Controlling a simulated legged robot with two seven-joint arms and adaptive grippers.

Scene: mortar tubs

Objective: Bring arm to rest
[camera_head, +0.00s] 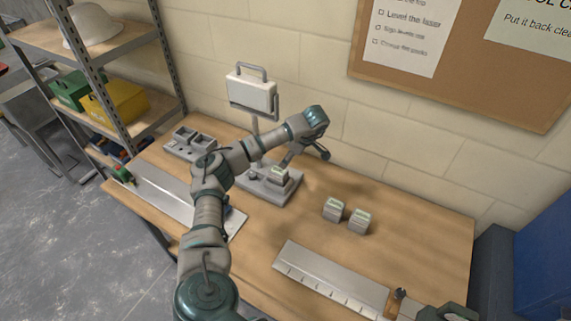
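My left gripper (306,157) is above the back middle of the wooden table. Its two fingers are spread apart with nothing seen between them. One finger comes down close to a small grey tub (278,175) with a pale label, which sits on the plate of a grey device (268,186); I cannot tell whether they touch. Two similar tubs, one (333,210) and another (360,221), stand side by side to the right. Part of my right arm (445,312) shows at the bottom right edge; its fingers cannot be made out.
A white panel (252,92) on a post rises behind the device. A grey tray (190,143) with compartments stands at the back left. Metal plates lie at the left (160,188) and front right (330,280). Table around the two tubs is clear. Shelves (130,45) stand left.

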